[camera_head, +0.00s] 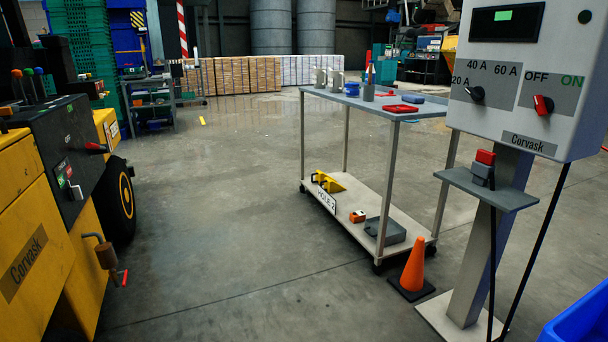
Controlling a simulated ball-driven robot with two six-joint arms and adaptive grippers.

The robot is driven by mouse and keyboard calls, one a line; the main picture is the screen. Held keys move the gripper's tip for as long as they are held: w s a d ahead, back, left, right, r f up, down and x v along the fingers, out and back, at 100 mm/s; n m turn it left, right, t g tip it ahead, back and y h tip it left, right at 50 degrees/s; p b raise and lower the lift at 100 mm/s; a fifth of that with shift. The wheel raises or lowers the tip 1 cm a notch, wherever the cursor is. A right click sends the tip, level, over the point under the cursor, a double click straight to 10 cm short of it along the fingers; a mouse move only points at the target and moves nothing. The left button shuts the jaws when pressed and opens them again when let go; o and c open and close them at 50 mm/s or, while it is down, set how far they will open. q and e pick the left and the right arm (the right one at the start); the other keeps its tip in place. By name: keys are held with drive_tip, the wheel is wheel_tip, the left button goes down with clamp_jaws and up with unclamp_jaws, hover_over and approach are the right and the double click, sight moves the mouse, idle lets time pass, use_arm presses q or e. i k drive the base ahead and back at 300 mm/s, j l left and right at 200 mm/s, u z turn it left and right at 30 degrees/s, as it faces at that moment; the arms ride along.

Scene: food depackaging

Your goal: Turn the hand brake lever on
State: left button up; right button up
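A yellow machine marked Corvask (25,265) stands at the left edge, with a black control panel (55,135) on its side. A lever with a red grip (95,147) sticks out to the right from the panel; it may be the hand brake lever, but its label is too small to read. Below it is a small panel control with red and green labels and a pale handle (75,191). Lower down hangs a brown cylindrical part (106,255) with a red-tipped piece beside it. Neither of my grippers is in view.
A two-shelf cart (320,200) with tools stands right of centre. An orange cone (414,268) is beside it. A grey control box (535,75) on a post stands at right, and a blue bin (580,318) at bottom right. The floor between machine and cart is clear.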

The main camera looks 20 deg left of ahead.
sight(94, 148)
drive_tip(key=i+j+u, duration=0.2)
drive_tip(key=u, duration=0.25)
drive_tip(key=i+u, duration=0.25)
drive_tip(key=u, duration=0.15)
drive_tip(key=i+u, duration=0.3)
drive_tip(key=u, duration=0.15)
drive_tip(key=i+u, duration=0.25)
drive_tip(key=u, duration=0.2)
drive_tip(key=i+u, duration=0.1)
drive_tip(key=u, duration=0.55)
drive_tip(key=i+l+u, duration=0.45)
drive_tip(key=l+u, duration=0.2)
drive_tip(key=i+l+u, duration=0.15)
drive_tip(key=l+u, duration=0.2)
drive_tip(key=l, duration=0.1)
